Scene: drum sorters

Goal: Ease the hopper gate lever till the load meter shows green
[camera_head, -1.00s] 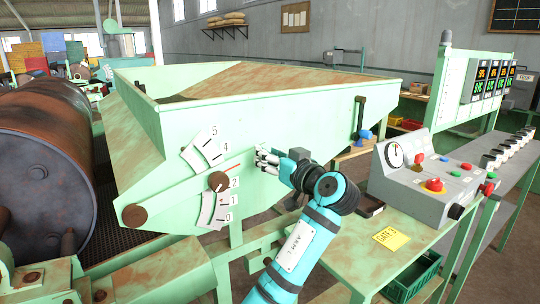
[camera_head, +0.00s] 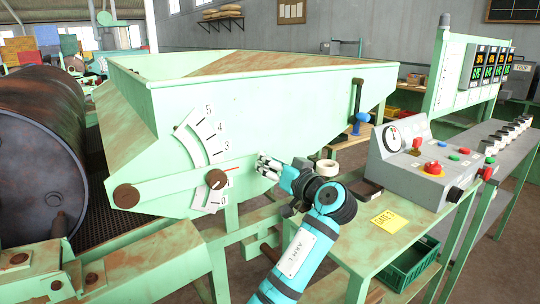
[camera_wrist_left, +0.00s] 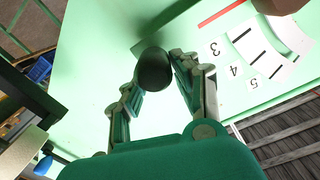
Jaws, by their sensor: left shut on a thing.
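The pale green hopper (camera_head: 270,105) fills the middle of the head view. Its gate lever (camera_head: 165,187) runs from a brown pivot at the left, past a brown round knob, toward my left gripper (camera_head: 268,165). A red pointer lies at about 2 on the white 0–5 scale (camera_head: 205,135). In the left wrist view, my left gripper (camera_wrist_left: 153,88) is closed around the dark round grip (camera_wrist_left: 153,68) at the lever's end. A round dial (camera_head: 394,138) sits on the grey console; its reading is too small to tell. Which instrument is the load meter is unclear. My right gripper is out of view.
The grey console (camera_head: 430,185) with buttons stands on a green table at the right. Lit displays (camera_head: 490,65) show yellow and green digits on a panel behind. A yellow note (camera_head: 390,219) lies on the table.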

